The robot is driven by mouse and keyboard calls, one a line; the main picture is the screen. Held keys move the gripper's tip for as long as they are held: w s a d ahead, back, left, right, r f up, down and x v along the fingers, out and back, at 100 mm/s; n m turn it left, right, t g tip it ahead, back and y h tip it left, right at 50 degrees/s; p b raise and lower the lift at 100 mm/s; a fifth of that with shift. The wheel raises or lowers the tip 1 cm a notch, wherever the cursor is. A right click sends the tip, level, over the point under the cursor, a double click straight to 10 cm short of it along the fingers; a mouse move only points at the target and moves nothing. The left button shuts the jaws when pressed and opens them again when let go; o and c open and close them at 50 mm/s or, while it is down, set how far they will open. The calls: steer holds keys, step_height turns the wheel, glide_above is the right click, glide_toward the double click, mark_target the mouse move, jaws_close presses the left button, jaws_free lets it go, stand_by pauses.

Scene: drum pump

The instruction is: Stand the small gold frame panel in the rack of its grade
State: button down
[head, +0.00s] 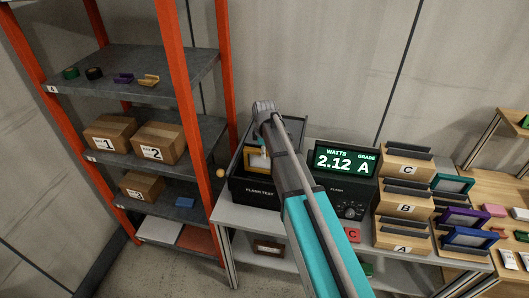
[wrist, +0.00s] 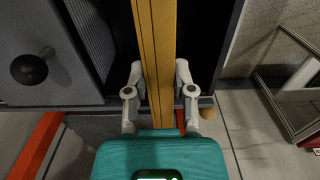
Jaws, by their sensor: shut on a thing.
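The small gold frame panel (head: 257,160) stands in the black flash tray (head: 261,191) in the head view, partly hidden by my arm. In the wrist view the gold frame (wrist: 155,45) runs edge-on between the two fingers of my gripper (wrist: 159,75), which is shut on it. The tester display (head: 345,161) reads 2.12 watts, grade A. Three stepped wooden racks stand to its right: rack C (head: 406,168) at the back, rack B (head: 405,209) in the middle, rack A (head: 401,248) in front. The slots look empty, though they are small in view.
Teal (head: 453,183), purple (head: 463,217) and blue (head: 469,238) framed panels stand right of the racks. An orange shelf unit (head: 180,95) with boxes rises at left. The tester's black housing (head: 345,190) stands between the tray and the racks.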

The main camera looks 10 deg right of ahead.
steer(key=s+a+r+p, duration=0.1)
steer(key=s+r+p, duration=0.3)
steer(key=r+p, duration=0.1)
steer(key=shift+s+a+r, duration=0.15)
steer(key=shift+s+a, duration=0.2)
steer(key=shift+s, duration=0.15)
stand_by(0.4)
